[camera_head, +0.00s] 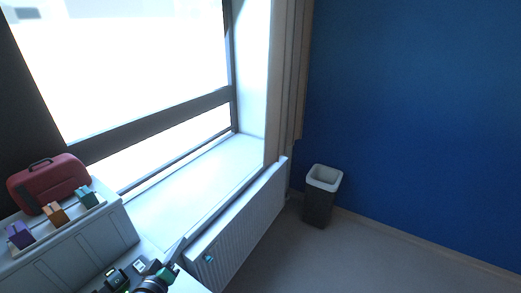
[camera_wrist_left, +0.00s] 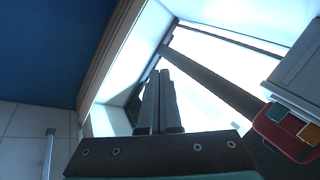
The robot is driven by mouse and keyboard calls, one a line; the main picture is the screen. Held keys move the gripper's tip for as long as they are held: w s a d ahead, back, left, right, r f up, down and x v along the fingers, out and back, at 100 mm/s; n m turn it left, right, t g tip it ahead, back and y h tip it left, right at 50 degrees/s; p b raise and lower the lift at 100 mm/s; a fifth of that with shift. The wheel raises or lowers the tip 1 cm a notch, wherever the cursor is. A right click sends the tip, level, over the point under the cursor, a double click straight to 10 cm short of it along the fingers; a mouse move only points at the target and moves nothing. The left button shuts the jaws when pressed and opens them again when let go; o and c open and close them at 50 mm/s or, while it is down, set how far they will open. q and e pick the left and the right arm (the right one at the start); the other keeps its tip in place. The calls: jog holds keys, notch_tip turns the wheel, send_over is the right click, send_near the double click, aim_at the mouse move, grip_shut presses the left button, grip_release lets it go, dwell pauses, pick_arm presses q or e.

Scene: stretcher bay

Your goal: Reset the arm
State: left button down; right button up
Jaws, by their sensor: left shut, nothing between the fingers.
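My left gripper (camera_head: 176,250) shows at the bottom of the head view, in front of the window sill and left of the radiator. In the left wrist view its two dark fingers (camera_wrist_left: 159,98) lie side by side, shut, with nothing between them. The fingers point towards the window and are clear of anything I can see. My right gripper is in neither view.
A white cabinet (camera_head: 70,250) at the left carries a red case (camera_head: 48,184) and purple, orange and teal boxes. A white radiator (camera_head: 238,222) stands under the window sill (camera_head: 190,178). A dark bin (camera_head: 318,208) stands by the blue wall; the floor (camera_head: 350,260) beside it is clear.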

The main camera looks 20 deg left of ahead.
pick_arm(q)
jog(key=d+r+m+t+h, duration=0.1)
jog(key=d+r+m+t, duration=0.3)
jog(key=r, duration=1.1)
jog(key=d+r+t+h, duration=0.25)
jog(key=d+r, duration=0.45)
jog(key=r, duration=0.8)
jog(key=s+d+r+m+t, duration=0.2)
jog(key=s+r+m, duration=0.1)
jog(key=s+r, duration=0.4)
jog(key=s+d+r+m+t, duration=0.1)
jog(key=s+r+m+t, duration=0.2)
jog(key=s+r, duration=0.5)
notch_tip(320, 180, up, 4)
jog(key=shift+s+d+r+t+p, duration=0.2)
jog(key=shift+s+d+t+p, duration=0.05)
jog(key=shift+d+t+p, duration=0.1)
